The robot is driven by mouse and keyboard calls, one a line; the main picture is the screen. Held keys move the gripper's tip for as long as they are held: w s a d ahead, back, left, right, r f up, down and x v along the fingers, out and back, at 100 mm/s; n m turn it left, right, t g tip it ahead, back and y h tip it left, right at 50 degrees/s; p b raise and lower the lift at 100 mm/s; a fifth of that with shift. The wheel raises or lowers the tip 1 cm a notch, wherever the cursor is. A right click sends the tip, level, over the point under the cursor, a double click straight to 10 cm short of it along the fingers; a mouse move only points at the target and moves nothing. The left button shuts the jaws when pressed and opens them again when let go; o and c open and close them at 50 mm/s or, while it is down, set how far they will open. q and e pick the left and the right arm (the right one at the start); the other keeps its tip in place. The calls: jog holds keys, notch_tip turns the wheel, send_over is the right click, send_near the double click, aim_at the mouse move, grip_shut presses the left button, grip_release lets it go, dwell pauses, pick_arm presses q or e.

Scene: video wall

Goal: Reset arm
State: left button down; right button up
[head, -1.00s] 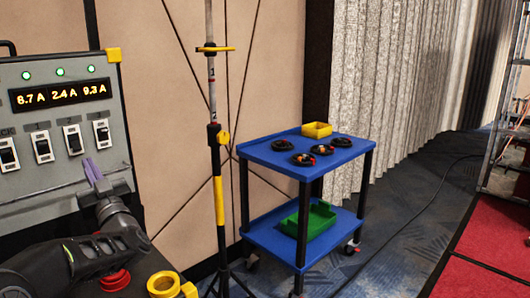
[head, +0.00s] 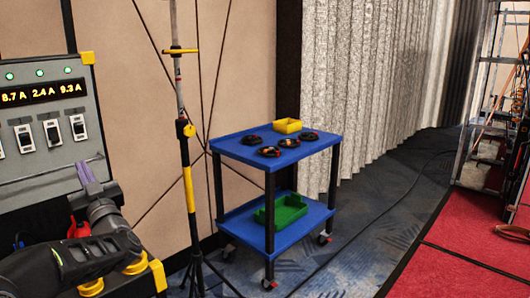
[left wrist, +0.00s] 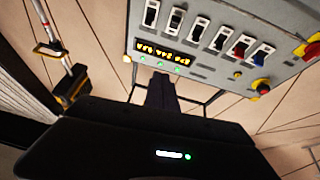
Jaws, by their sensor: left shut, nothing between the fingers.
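My left gripper (head: 88,178) shows at the lower left of the head view, with its arm coming in from the left. Its purple-grey fingers are together, with nothing between them. It is in front of the grey power panel (head: 40,170), below the row of switches (head: 52,134); I cannot tell whether it touches the panel. The panel shows green lights and lit readings. In the left wrist view the fingers (left wrist: 160,92) point at the panel (left wrist: 210,70), which appears upside down with red and yellow knobs at its right. My right gripper is not in view.
A tripod stand (head: 188,170) with a yellow section stands just right of the panel. A blue two-shelf cart (head: 240,152) holds black coils, a yellow bin (head: 288,126) and a green bin (head: 281,210). A red platform (head: 450,262) and a metal frame (head: 478,110) are at right. Open carpet lies between.

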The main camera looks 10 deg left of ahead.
pick_arm(q)
jog(key=w+d+f+m+h, duration=0.3)
jog(key=d+f+h, duration=0.35)
jog(key=f, duration=0.65)
jog(key=w+d+f+m+h, duration=0.2)
jog(key=w+d+f+h, duration=0.35)
jog(key=f, duration=0.75)
jog(key=s+d+f+m+g+h, duration=0.1)
jog(key=s+d+f+h, duration=0.1)
jog(key=s+d+f, duration=0.35)
jog(key=s+d+f+g+h, duration=0.2)
jog(key=d+f, duration=0.4)
jog(key=f, duration=0.3)
jog(key=s+d+f+m+g+h, duration=0.1)
jog(key=s+d+f+h, duration=0.15)
jog(key=d+f, duration=0.4)
jog(key=s+d+f+m+g+h, duration=0.1)
jog(key=s+d+f+g, duration=0.3)
jog(key=s, duration=0.6)
jog(key=s+d+f+m+g+h, duration=0.1)
jog(key=s+d+f+g+h, duration=0.1)
jog(key=s+d+f, duration=0.6)
jog(key=s+d+f+g+h, duration=0.1)
jog(key=s+d+f+g, duration=0.25)
jog(key=s, duration=0.75)
notch_tip(320, 180, up, 16)
jog(key=s+d+p, duration=0.1)
jog(key=p, duration=1.5)
jog(key=shift+p, duration=0.35)
